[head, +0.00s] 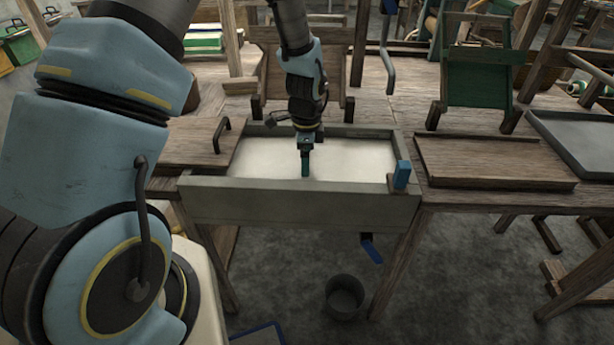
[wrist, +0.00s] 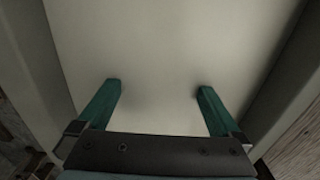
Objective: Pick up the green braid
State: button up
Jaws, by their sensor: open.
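My gripper (head: 305,165) points down inside the grey-walled box (head: 290,203) with a pale, whitish inside. In the wrist view its two green fingers (wrist: 160,87) stand wide apart, with only bare pale surface between and ahead of them. I cannot tell whether the fingertips touch that surface. I cannot make out a green braid in either view. The near wall of the box hides part of its inside from the head view.
A blue block (head: 402,175) sits on the box's right rim. A wooden tray (head: 490,170) lies to the right and a wooden board with a handle (head: 195,146) to the left. A green-panelled frame (head: 482,80) stands behind. A dark bucket (head: 345,297) is on the floor.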

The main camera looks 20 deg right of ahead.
jog(key=shift+d+f+p, duration=0.1)
jog(key=shift+f+p, duration=0.3)
jog(key=shift+f, duration=1.35)
jog(key=shift+c, duration=0.2)
grip_shut()
